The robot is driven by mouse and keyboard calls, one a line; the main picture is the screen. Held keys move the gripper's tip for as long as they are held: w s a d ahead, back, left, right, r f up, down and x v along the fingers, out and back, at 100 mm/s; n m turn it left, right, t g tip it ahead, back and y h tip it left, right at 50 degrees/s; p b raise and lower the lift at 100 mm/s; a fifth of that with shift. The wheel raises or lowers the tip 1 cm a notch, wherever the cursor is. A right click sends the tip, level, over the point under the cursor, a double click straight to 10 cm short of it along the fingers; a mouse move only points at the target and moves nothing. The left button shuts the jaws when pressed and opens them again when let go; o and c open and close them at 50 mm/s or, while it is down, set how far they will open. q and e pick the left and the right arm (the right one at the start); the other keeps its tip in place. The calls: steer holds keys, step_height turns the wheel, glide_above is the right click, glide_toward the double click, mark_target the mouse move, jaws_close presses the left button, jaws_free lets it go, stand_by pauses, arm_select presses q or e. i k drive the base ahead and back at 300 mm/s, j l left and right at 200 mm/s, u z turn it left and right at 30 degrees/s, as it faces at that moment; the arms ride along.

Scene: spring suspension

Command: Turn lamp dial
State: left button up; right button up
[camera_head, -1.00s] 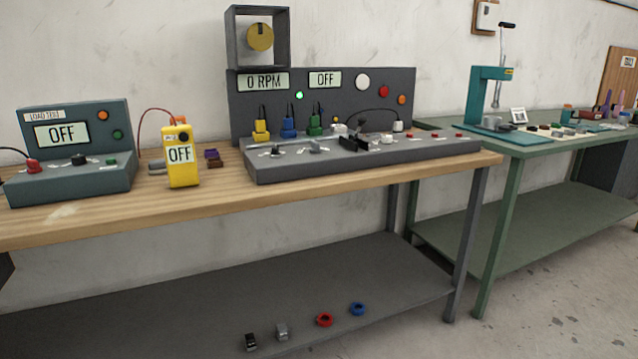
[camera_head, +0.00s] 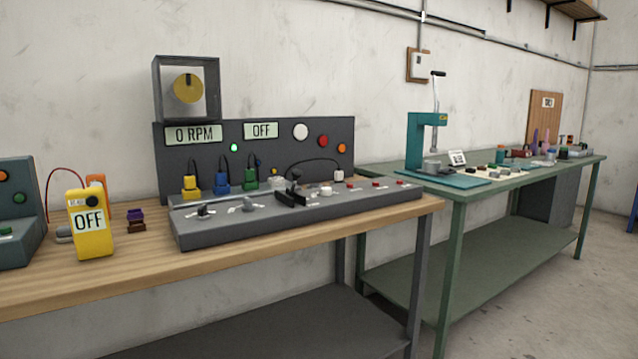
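A dark grey control console (camera_head: 170,165) stands on the wooden bench, with an upright panel and a sloped front. Its displays read "0 RPM" (camera_head: 193,134) and "OFF" (camera_head: 261,130). A round white lamp (camera_head: 301,132) is on the panel beside red and orange round parts. Small black (camera_head: 203,211) and grey (camera_head: 248,205) knobs sit on the front deck. I cannot tell which control is the lamp dial. A yellow disc (camera_head: 187,88) sits in a grey frame above. Neither gripper is in view.
A yellow meter (camera_head: 92,224) reading "OFF" and a teal box (camera_head: 18,250), cut by the left edge, stand on the wooden bench (camera_head: 150,283). A green bench (camera_head: 470,192) with a teal press (camera_head: 415,145) stands at right. Floor is bare at lower right.

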mark_target(324, 190)
steer(key=i+l+u, duration=0.2)
steer(key=i+l, duration=0.2)
steer(key=i+l+u, duration=0.2)
steer(key=i+l, duration=0.3)
steer(key=i+l+u, duration=0.15)
steer(key=i+l, duration=0.2)
steer(key=l, duration=0.15)
steer(key=i+l+u, duration=0.2)
steer(key=i+l, duration=0.2)
steer(key=l, duration=0.2)
